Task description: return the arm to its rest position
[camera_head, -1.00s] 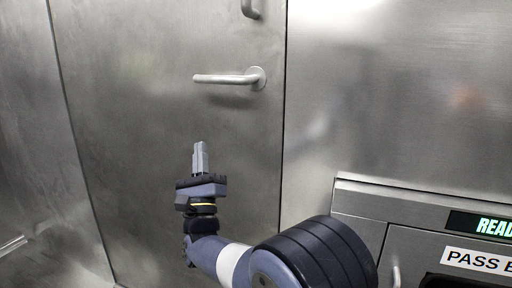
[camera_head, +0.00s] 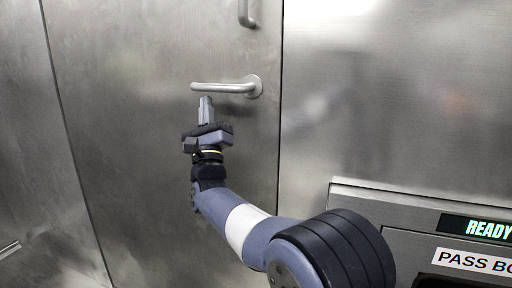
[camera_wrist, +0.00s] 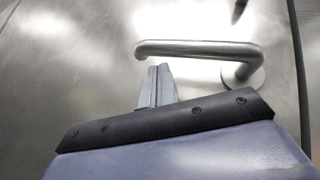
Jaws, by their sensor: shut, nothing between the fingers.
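My gripper (camera_head: 206,104) is raised in front of a steel door, with its fingers together and nothing between them. In the head view the fingertips show just below the free left end of the door's lever handle (camera_head: 222,88). In the wrist view the shut fingers (camera_wrist: 158,80) point up toward the lever handle (camera_wrist: 200,49), just under its bar. I cannot tell whether they touch it. My arm reaches up from the lower right of the head view.
The steel door (camera_head: 130,130) looks closed. A second, vertical handle (camera_head: 247,12) is above the lever. A pass box (camera_head: 470,240) with a "READY" display (camera_head: 488,229) stands out at the lower right. Bare steel wall lies right of the door.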

